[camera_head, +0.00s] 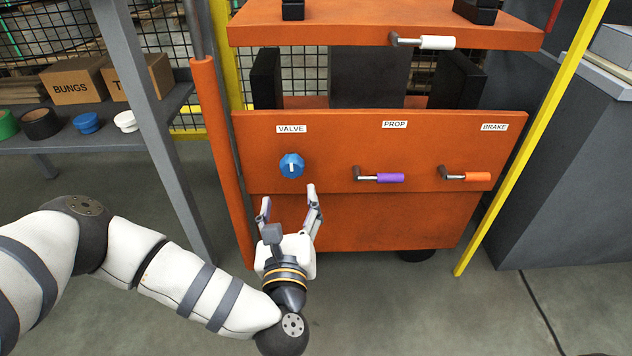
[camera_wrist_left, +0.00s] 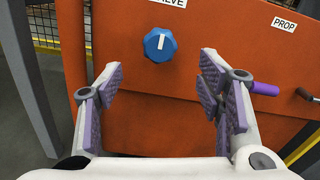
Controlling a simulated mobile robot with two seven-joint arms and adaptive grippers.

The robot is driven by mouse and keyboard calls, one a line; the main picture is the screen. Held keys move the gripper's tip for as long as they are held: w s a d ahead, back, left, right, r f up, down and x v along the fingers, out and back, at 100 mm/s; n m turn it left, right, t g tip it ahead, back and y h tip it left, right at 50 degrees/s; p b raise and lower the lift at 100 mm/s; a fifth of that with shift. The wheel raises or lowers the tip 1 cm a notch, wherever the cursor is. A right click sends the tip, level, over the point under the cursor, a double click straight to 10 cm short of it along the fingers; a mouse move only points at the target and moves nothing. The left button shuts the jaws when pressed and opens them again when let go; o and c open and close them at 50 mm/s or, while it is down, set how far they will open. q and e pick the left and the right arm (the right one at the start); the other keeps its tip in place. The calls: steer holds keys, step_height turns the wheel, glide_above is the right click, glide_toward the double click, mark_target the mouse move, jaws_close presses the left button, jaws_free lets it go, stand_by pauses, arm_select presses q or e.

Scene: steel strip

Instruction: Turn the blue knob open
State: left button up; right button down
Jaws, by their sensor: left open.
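The blue knob (camera_head: 292,166) sits on the front of the orange panel (camera_head: 340,150), below the VALVE label (camera_head: 291,129). It is faceted, and its white mark stands about upright. My left gripper (camera_head: 289,193) is open and empty, below the knob and apart from it. In the left wrist view the knob (camera_wrist_left: 160,45) shows beyond the spread fingers (camera_wrist_left: 158,90), a little above the gap between the tips. The right gripper does not show in either view.
A purple-handled PROP lever (camera_head: 388,178) and an orange-handled BRAKE lever (camera_head: 475,176) are right of the knob. A white-handled lever (camera_head: 436,42) is above. An orange post (camera_head: 222,150) stands left of the panel. A shelf (camera_head: 80,143) holds boxes and rolls.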

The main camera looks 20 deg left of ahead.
mark_target(291, 169)
arm_select(q)
steer(key=b+x, duration=0.2)
steer(key=x, duration=0.7)
steer(key=shift+w+a+f, duration=0.1)
steer(key=shift+w+a, duration=0.1)
steer(key=shift+w, duration=0.45)
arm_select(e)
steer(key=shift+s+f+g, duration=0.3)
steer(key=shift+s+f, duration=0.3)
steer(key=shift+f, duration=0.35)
arm_select(q)
steer(key=c, duration=1.1)
